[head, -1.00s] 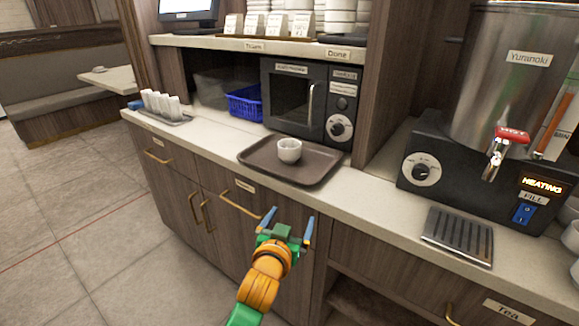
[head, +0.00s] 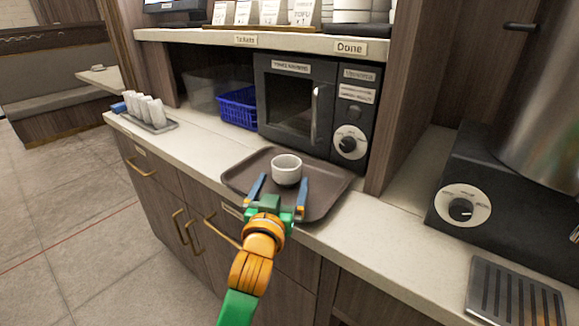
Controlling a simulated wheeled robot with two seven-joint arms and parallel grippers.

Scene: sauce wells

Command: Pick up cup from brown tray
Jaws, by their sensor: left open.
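A small white cup (head: 287,171) stands upright on the brown tray (head: 327,200), which lies on the pale counter. My left gripper (head: 279,184) is open, with its two blue fingers pointing toward the cup over the tray's front edge. The cup appears just beyond the fingertips, and I cannot tell whether they touch. Nothing is held between the fingers. My right gripper is not in view.
A dark microwave (head: 317,108) stands behind the tray, with a blue basket (head: 239,106) to its left. A holder with white rolled items (head: 150,113) sits at the counter's left end. A black urn base (head: 507,196) and a drip tray (head: 515,291) are at right.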

